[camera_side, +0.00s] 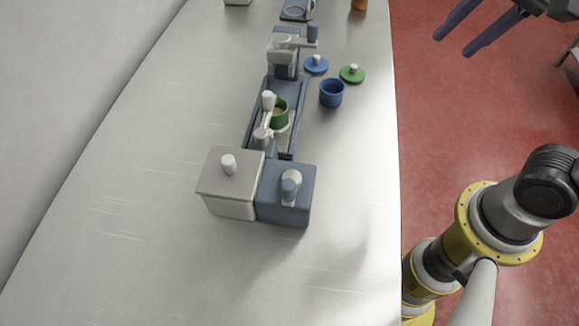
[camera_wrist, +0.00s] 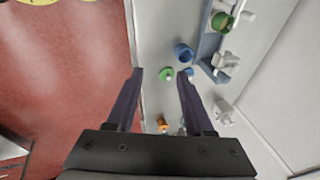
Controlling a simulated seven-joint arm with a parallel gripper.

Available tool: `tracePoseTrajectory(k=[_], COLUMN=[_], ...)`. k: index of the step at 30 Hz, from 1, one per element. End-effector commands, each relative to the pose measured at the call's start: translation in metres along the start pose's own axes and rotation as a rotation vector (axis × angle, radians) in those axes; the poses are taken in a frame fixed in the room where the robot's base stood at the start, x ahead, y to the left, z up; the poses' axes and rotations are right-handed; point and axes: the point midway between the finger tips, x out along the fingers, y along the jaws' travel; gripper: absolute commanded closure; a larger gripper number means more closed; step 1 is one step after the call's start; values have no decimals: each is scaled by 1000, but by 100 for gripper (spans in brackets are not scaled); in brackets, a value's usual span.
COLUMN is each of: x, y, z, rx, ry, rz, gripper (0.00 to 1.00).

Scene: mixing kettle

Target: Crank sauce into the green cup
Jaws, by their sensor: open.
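The green cup (camera_side: 283,113) stands in the dark blue rail (camera_side: 250,130) between two machine units, partly hidden by a pale nozzle or handle piece (camera_side: 268,101). Something tan shows inside it. It also shows near the top of the wrist view (camera_wrist: 223,20). The near unit has a grey box (camera_side: 230,190) with a white knob and a blue box (camera_side: 285,205) with a grey knob or handle. The far unit (camera_side: 284,50) has a crank arm ending in a blue grip (camera_side: 313,32). My gripper (camera_side: 454,42) is open and empty, off to the right above the red floor.
A blue cup (camera_side: 332,94), a blue lid (camera_side: 316,66) and a green lid (camera_side: 352,74) lie right of the rail. An orange item (camera_side: 359,4) is at the far end. The pale wall runs along the left. The near tabletop is clear.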

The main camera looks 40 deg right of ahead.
Motion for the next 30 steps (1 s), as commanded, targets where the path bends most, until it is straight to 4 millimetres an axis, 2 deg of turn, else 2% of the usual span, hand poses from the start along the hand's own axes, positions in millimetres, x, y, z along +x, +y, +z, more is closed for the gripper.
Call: tracePoseTrajectory(k=[1,5,8,12,15,19,22,26,30], x=[2,12,26,52,69,84,87,89,99], y=[-24,-84,-126,-168,-180,-177,-173,-171,-167], z=[4,30,64,131,177,216,229,232,234], rx=[45,164,196,136,32,-60,-91,-99,-98], ry=[-36,-107,-144,-175,-191,-198,-201,-202,-202], rz=[20,90,152,236,275,316,327,325,327], gripper=[48,48,48,48,48,48,48,48,48])
